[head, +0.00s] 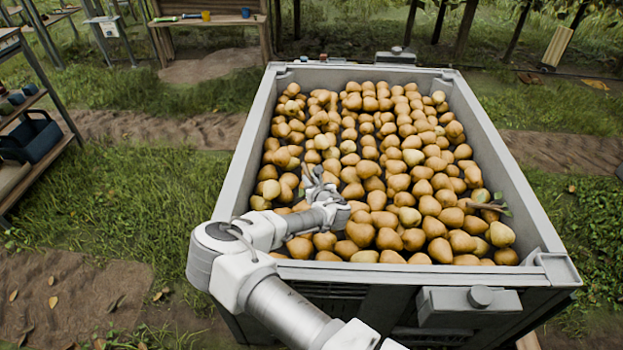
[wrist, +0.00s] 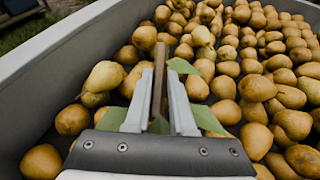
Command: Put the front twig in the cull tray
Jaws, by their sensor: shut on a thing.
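My gripper (wrist: 158,72) is shut on a brown twig (wrist: 159,84) with green leaves, seen in the wrist view. The twig stands between the two pale fingers, and its leaves spread out to both sides. In the head view my gripper (head: 317,182) is over the left front part of the pears, and the held twig is too small to make out clearly there. Another leafy twig (head: 490,207) lies on the pears near the right wall of the bin. I cannot pick out a cull tray with certainty in either view.
A large grey bin (head: 245,160) full of brown-yellow pears (head: 390,150) surrounds my gripper; its wall also shows in the wrist view (wrist: 50,65). A grey box (head: 470,302) is on the bin's front right. A shelf with a dark blue crate (head: 30,138) stands at left.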

